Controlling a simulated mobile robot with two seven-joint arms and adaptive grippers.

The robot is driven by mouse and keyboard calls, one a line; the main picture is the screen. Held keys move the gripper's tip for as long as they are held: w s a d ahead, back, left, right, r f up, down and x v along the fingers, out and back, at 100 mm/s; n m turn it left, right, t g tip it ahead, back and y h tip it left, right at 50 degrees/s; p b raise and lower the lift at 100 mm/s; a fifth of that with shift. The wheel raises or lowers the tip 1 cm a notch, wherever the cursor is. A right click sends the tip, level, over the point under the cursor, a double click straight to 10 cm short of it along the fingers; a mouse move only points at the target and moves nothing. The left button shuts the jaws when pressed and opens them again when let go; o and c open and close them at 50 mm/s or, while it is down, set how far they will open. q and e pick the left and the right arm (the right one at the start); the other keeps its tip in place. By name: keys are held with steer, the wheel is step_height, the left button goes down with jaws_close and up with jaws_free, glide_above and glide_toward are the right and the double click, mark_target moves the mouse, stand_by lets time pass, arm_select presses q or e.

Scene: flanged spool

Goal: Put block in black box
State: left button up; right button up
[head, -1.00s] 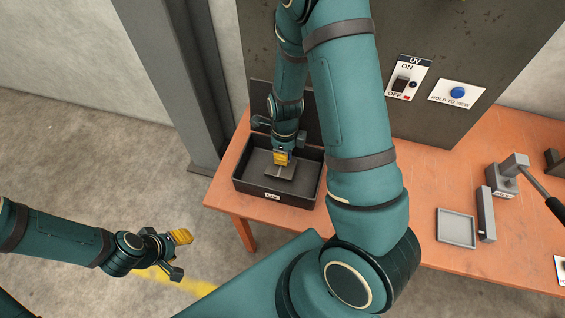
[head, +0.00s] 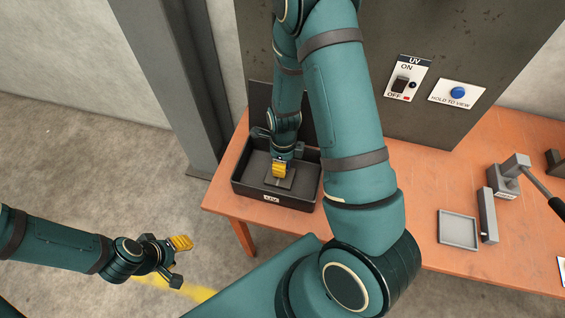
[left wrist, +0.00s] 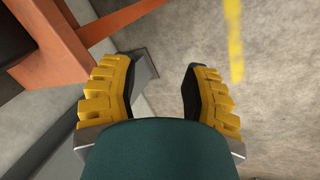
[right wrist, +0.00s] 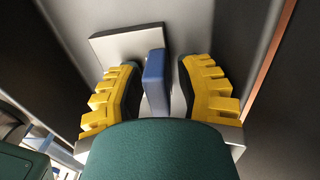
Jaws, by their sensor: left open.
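The black box (head: 293,199) stands with its lid raised at the table's left end. The block, a grey plate (head: 284,183) with an upright blue-grey bar, is inside it, and it also shows in the right wrist view (right wrist: 157,84). My right gripper (head: 279,170) is down inside the box over the plate. In the right wrist view its yellow fingers (right wrist: 158,75) stand either side of the bar, with a narrow gap on each side. My left gripper (head: 180,258) is open and empty over the floor, left of the table; its spread fingers show in the left wrist view (left wrist: 154,85).
The orange table (head: 420,217) holds a shallow grey tray (head: 458,229), a grey bar (head: 488,215) and a lever fixture (head: 507,180) at right. A dark panel behind carries a UV switch (head: 404,84) and a blue button (head: 457,92). My upper right arm crosses the middle.

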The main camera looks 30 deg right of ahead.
steer(key=r+p, duration=0.1)
steer(key=r, duration=0.3)
steer(key=r+p, duration=0.1)
steer(key=r, duration=0.3)
steer(key=r+p, duration=0.1)
steer(key=r, duration=0.3)
steer(key=shift+w+d+r+p, duration=0.15)
steer(key=shift+w+d+p, duration=0.1)
steer(key=shift+d+p, duration=0.1)
